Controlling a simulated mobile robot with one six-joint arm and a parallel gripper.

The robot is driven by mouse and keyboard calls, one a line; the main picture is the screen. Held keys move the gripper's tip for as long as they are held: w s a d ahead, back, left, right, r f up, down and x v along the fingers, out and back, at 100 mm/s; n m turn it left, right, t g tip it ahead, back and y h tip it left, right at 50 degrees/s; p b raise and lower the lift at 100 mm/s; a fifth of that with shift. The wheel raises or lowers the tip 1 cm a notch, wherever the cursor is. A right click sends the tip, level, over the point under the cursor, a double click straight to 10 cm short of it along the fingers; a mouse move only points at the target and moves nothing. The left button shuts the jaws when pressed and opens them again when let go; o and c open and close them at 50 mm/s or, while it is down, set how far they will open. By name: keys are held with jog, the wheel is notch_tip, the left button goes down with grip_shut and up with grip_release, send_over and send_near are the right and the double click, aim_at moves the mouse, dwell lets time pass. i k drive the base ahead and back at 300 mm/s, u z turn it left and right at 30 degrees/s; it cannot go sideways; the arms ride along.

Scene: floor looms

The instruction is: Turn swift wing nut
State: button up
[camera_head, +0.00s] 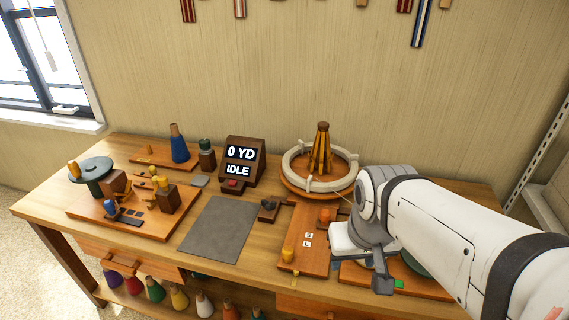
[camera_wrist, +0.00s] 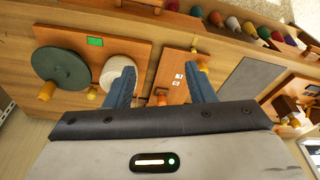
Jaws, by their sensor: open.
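The swift (camera_head: 320,155) stands at the back of the bench in the head view. It has several yellow-brown wooden slats, a dark top knob and a white yarn ring around them, on a round orange base. I cannot pick out its wing nut. My gripper (camera_wrist: 162,72) is open and empty, with two blue fingers spread in the wrist view. It is over the front right of the bench, to the right of and nearer than the swift, by the board marked S and L (camera_head: 308,262).
A counter box (camera_head: 241,160) reads 0 YD and IDLE. A grey mat (camera_head: 216,230) lies bare in the middle. A winder board (camera_head: 130,215) is at left. In the wrist view, a green disc (camera_wrist: 62,68) and a white round piece (camera_wrist: 119,70) sit near my left finger.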

aim_at(269, 206)
jog(key=z, duration=1.05)
jog(key=k, duration=0.9)
jog(key=u, duration=0.8)
jog(key=i, duration=1)
